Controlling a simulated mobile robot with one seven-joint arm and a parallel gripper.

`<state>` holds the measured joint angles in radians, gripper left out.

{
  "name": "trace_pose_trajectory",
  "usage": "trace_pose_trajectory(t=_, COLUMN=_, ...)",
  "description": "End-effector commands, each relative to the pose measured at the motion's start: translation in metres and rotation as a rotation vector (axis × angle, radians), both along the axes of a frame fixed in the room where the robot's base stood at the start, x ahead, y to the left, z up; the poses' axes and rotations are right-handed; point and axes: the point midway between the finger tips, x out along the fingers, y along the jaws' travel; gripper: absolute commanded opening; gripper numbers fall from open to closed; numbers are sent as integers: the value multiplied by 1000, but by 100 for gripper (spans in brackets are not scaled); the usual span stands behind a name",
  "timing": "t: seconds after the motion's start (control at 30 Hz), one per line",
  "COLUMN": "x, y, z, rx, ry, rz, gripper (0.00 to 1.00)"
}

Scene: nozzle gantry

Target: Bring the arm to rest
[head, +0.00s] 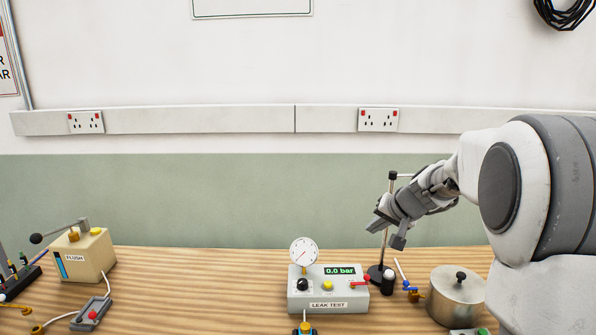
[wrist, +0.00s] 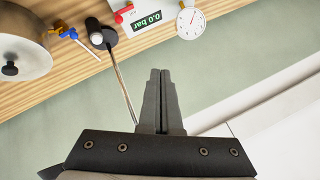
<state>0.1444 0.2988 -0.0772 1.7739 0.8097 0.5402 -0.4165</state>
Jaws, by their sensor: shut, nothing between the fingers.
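My gripper (head: 387,232) is in the right half of the head view, held in the air above the back of the bench. My white and grey arm reaches in from the right edge. In the wrist view my gripper (wrist: 160,72) has its two fingers together, with nothing between them. A thin upright stand (head: 377,272) with a dark round base is close to my gripper in the head view; I cannot tell whether they touch.
On the wooden bench (head: 200,280) are the LEAK TEST box (head: 315,305) with its dial gauge, a metal pot (head: 455,296) below my arm, and the FLUSH box (head: 85,255) at left. The bench between the two boxes is mostly clear. A wall (head: 200,200) stands behind.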

Motion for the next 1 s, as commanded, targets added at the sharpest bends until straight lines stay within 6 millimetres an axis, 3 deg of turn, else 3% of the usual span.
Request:
trace_pose_trajectory(t=0.03, x=-17, y=9, z=13, rx=-10, ry=1, rz=25, gripper=0)
trace_pose_trajectory(t=0.2, x=-74, y=33, z=38, rx=-54, ry=28, rz=99, gripper=0)
trace_pose_trajectory(t=0.47, x=-166, y=56, z=57, rx=-146, ry=71, rz=190, gripper=0)
trace_pose_trajectory(t=0.8, x=-284, y=60, z=50, rx=-304, ry=130, rz=258, gripper=0)
trace_pose_trajectory(t=1.0, x=-336, y=52, z=36, rx=-397, ry=157, rz=269, gripper=0)
